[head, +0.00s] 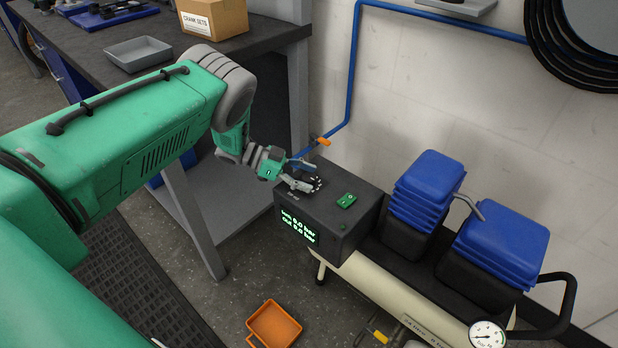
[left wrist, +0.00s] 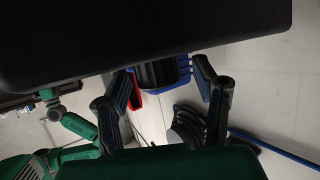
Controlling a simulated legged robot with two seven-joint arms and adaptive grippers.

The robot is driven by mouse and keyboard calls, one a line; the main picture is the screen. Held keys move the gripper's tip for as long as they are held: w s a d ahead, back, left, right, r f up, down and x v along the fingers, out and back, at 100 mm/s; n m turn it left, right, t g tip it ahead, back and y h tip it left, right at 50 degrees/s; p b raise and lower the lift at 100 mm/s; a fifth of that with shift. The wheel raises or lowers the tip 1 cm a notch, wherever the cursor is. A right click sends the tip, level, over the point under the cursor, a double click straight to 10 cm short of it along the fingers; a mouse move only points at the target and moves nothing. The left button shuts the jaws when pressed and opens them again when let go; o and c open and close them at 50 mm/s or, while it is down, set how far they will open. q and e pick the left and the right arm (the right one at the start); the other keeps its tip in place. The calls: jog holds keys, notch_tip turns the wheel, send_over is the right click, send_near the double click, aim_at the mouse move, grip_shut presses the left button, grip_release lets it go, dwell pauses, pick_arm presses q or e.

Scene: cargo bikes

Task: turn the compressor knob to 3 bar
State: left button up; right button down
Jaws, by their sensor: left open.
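The compressor's dark control box (head: 335,228) stands at the middle right, with a green-lit display (head: 299,227) on its front. The display has two lines in bar; their digits are too small to read surely. A dark round knob with pale marks (head: 316,184) appears on the box top, partly hidden by my left gripper (head: 300,176). That gripper is open at the top's far-left part; I cannot tell whether it touches the knob. In the left wrist view its two fingers (left wrist: 165,78) stand apart, and a dark surface fills the top.
A green switch (head: 346,200) sits on the box top, right of my gripper. Blue ribbed compressor heads (head: 425,190) and a pressure gauge (head: 487,335) lie to the right. A workbench (head: 255,42) stands at the left. An orange tray (head: 273,325) is on the floor.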

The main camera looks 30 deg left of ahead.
pick_arm(q)
jog(key=v, duration=1.1)
jog(key=shift+a, duration=0.2)
jog(key=shift+r, duration=0.1)
